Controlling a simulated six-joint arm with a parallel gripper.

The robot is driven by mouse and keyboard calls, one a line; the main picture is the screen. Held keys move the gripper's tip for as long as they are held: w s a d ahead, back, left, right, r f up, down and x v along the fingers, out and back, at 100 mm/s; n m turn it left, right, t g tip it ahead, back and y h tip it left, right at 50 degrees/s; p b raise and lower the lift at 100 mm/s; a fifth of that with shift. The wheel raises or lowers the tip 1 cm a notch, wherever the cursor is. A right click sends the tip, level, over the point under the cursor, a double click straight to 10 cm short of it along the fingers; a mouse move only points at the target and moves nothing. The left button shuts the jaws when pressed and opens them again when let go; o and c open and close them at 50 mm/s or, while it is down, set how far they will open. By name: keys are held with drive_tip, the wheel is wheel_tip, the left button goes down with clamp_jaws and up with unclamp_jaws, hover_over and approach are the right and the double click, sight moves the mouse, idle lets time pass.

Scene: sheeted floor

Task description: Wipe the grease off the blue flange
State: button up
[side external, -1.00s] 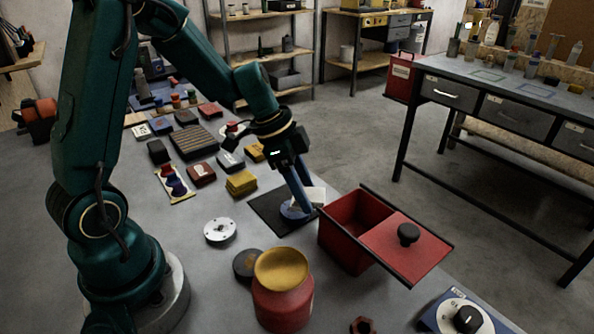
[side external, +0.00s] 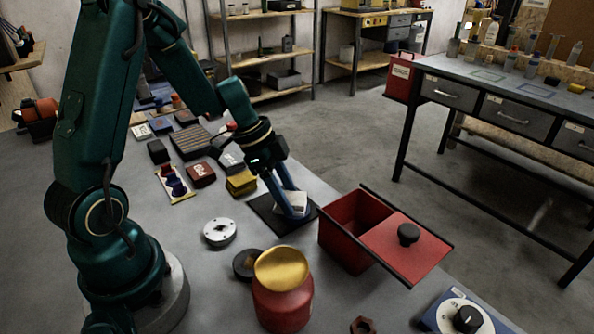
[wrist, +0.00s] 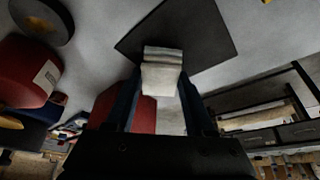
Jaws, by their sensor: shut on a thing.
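My gripper (side external: 287,207) is shut on a white folded cloth (side external: 291,202). The cloth also shows between my fingers in the wrist view (wrist: 162,70). No grease can be made out.
A red box (side external: 341,245) with its lid (side external: 400,248) slid aside stands right of the mat. A red jar with a yellow top (side external: 283,295) stands in front. A silver disc (side external: 219,232) and yellow pads (side external: 241,183) lie left of the mat.

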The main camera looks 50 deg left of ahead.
sight(305, 204)
drive_tip(key=d, duration=0.1)
drive_tip(key=w+d, duration=0.1)
drive_tip(key=d, duration=0.2)
drive_tip(key=shift+w, duration=0.25)
drive_tip(key=shift+w+d+r, duration=0.1)
drive_tip(key=shift+r, duration=0.1)
drive_tip(key=shift+a+r, duration=0.2)
drive_tip(key=shift+r, duration=3.65)
drive_tip(key=shift+s, duration=0.2)
